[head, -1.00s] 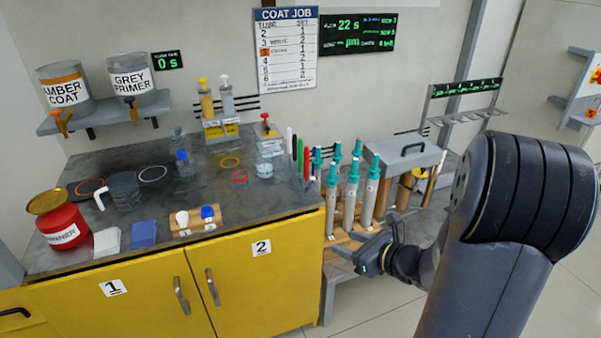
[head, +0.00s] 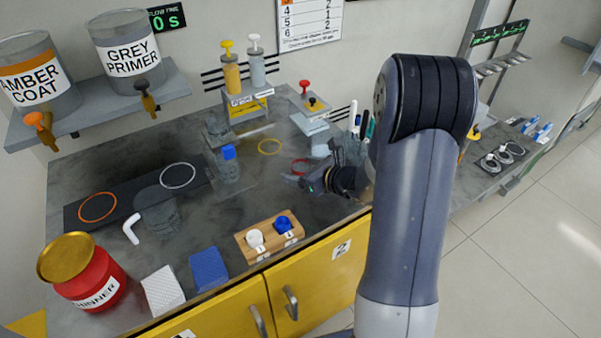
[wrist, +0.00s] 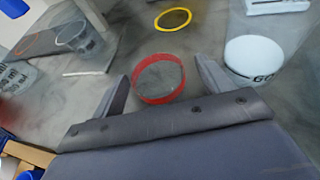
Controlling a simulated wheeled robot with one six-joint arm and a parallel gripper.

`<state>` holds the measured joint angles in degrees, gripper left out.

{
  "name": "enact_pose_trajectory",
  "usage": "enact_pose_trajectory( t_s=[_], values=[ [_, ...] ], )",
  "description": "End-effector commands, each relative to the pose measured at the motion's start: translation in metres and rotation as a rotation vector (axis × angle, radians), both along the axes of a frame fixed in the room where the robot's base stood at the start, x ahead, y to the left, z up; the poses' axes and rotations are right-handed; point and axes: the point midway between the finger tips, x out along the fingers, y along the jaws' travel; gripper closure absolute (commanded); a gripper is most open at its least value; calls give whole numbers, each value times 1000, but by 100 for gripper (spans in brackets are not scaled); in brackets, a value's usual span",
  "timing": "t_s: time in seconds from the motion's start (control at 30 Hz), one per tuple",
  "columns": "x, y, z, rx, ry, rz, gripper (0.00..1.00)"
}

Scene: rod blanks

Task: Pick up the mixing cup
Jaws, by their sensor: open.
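I cannot tell for certain which vessel is the mixing cup. A clear cup (wrist: 80,38) stands farther off at upper left. My gripper (head: 306,181) is low over the bench and open, with its fingers (wrist: 163,78) either side of a red ring (wrist: 158,99). Only grey shows inside the ring. The jaws show no cup held.
A red thinner can (head: 84,275) stands at front left. Pens (head: 355,118) stand close behind my gripper.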

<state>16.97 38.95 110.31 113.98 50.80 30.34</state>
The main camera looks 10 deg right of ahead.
Motion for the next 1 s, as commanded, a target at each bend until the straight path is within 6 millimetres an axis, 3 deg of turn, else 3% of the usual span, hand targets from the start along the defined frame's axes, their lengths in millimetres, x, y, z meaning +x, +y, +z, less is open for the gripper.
enact_pose_trajectory(
  t_s=[0.2, 0.8, 1.0],
  values=[
    [1, 0, -1, 0, 0, -1, 26],
    [1, 0, 0, 0, 0, -1, 73],
    [1, 0, 0, 0, 0, -1, 73]
  ],
)
